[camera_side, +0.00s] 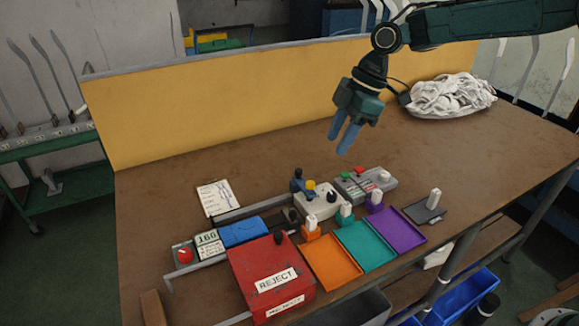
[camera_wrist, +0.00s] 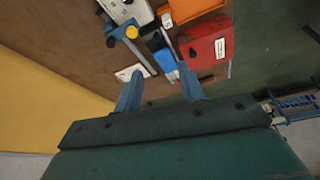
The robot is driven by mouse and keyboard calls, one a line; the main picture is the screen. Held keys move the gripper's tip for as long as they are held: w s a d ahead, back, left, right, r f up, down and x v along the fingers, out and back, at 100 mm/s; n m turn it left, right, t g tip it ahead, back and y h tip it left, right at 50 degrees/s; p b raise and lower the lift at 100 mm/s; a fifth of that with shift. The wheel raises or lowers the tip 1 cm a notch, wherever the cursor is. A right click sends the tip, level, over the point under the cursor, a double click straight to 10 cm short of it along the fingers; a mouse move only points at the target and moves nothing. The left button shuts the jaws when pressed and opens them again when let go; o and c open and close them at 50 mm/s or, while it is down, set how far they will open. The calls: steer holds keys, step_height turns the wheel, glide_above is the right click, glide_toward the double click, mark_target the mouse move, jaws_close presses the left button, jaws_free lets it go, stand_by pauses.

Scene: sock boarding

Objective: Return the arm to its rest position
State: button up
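My gripper (camera_side: 345,135) hangs in the air above the back middle of the brown workbench (camera_side: 160,200), in front of the yellow back panel (camera_side: 215,110). Its two blue fingers point down and stand apart with nothing between them. In the wrist view my gripper (camera_wrist: 158,88) also shows its fingers spread and empty. It touches nothing on the bench.
A red REJECT box (camera_side: 255,262), an orange tray (camera_side: 333,262), a teal tray (camera_side: 366,245) and a purple tray (camera_side: 398,231) line the front edge. Control boxes (camera_side: 367,183) stand behind them. A pile of white socks (camera_side: 450,96) lies at the back right. The bench's left back is clear.

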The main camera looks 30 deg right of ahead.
steer(key=s+d+r+m+t+h, duration=0.1)
steer(key=s+d+r+m, duration=0.35)
steer(key=s, duration=0.35)
steer(key=s+d+r+m+t+h, duration=0.1)
steer(key=s+d+r+m+t, duration=0.15)
steer(key=s+r, duration=0.45)
steer(key=s+d+f+m+h, duration=0.1)
steer(key=s+d+f+m, duration=0.1)
steer(key=s, duration=0.7)
steer(key=s+d+f+m+t+h, duration=0.1)
steer(key=s+d+f+m, duration=0.1)
steer(key=s+d+m, duration=0.3)
steer(key=s+m, duration=0.1)
steer(key=s, duration=0.3)
steer(key=shift+s, duration=0.15)
